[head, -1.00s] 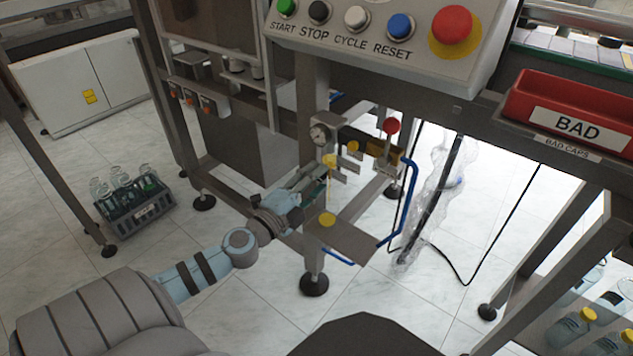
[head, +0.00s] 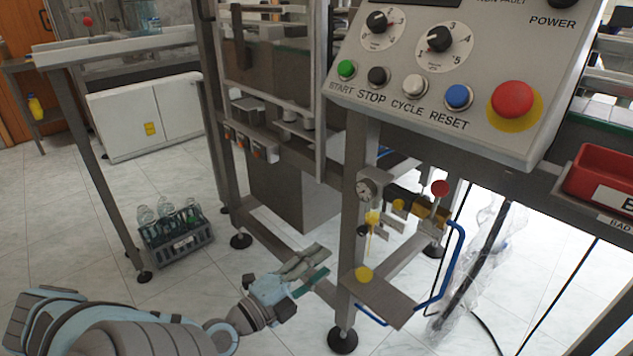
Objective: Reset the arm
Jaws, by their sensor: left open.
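My left arm comes in from the lower left of the head view. Its gripper (head: 318,264) is open and empty, with its two fingers pointing up and to the right. It is in front of the machine's lower frame, left of the front leg and of a small metal plate (head: 383,301) with a yellow cap (head: 364,274) on it. A gap shows between the fingertips and the plate. My right gripper is not in the view.
Above is the control panel (head: 440,75) with labelled buttons and a red stop button (head: 512,100). A pressure gauge (head: 367,189), a red-knobbed lever (head: 440,188) and a blue hose (head: 449,268) sit near the plate. A bottle crate (head: 179,247) stands on the floor at left. A red bin (head: 603,178) is at right.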

